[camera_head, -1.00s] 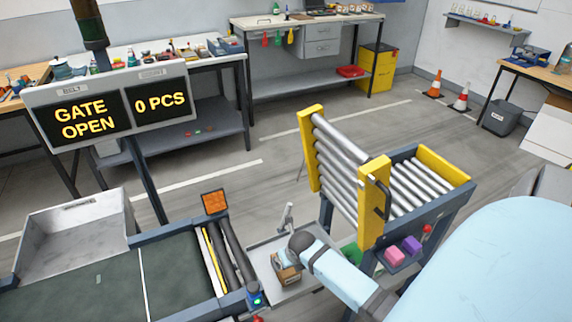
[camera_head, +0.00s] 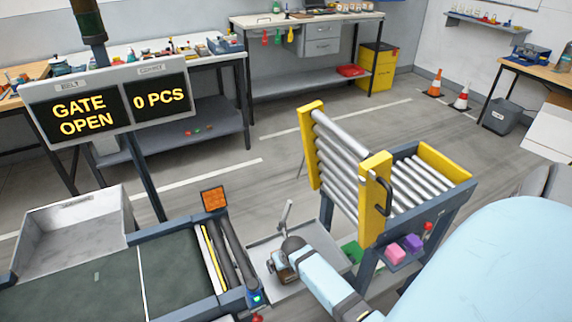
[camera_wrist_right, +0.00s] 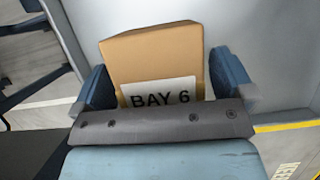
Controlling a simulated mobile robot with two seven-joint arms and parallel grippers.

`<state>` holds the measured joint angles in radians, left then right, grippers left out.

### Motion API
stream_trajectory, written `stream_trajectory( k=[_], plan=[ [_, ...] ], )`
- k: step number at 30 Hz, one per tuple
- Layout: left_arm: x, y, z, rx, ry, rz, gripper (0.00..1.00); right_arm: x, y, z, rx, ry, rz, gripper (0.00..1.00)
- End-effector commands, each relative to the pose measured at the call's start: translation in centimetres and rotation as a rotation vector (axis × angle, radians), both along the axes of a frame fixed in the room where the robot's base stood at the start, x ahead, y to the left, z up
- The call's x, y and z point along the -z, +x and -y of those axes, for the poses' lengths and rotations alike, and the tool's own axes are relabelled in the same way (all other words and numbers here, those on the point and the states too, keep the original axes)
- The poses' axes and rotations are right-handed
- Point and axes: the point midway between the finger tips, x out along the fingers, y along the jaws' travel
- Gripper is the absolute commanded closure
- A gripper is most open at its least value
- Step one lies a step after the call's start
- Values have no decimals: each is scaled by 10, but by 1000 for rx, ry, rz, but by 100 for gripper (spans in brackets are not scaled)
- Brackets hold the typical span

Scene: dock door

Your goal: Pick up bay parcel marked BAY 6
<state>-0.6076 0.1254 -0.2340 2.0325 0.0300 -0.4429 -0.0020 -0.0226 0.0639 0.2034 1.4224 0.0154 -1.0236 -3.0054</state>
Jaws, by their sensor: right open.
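The tan bay parcel (camera_wrist_right: 155,55) with a white label reading BAY 6 shows in the right wrist view. It stands between the two blue fingers of my right gripper (camera_wrist_right: 163,84), which is open, with a finger on either side. I cannot tell whether either finger touches the parcel. In the head view my right gripper (camera_head: 282,266) is over the grey tray (camera_head: 264,252) beside the conveyor's end. The gripper and wrist mostly hide the parcel there. My left gripper is not in view.
The conveyor belt (camera_head: 95,280) and a grey bin (camera_head: 75,235) are at left, beneath a sign (camera_head: 110,105) reading GATE OPEN and 0 PCS. A raised roller gate (camera_head: 340,165) with yellow ends stands right of the tray. Pink and purple blocks (camera_head: 404,249) sit below it.

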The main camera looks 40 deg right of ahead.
Motion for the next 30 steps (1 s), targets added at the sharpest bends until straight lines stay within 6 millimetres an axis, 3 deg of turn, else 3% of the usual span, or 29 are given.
stream_trajectory(
  k=[20, 23, 27, 28, 30],
  plan=[
    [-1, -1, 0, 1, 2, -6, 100, 5, 0, 0, 0, 0, 0, 0],
    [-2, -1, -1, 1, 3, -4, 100, 5, 0, 0, 0, 0, 0, 18],
    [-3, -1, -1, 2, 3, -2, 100, 5, 0, 0, 0, 0, 0, 51],
    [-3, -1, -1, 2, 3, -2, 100, 5, 0, 0, 0, 0, 0, 56],
    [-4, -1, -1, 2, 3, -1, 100, 5, 0, 0, 0, 0, 0, 56]
  ],
)
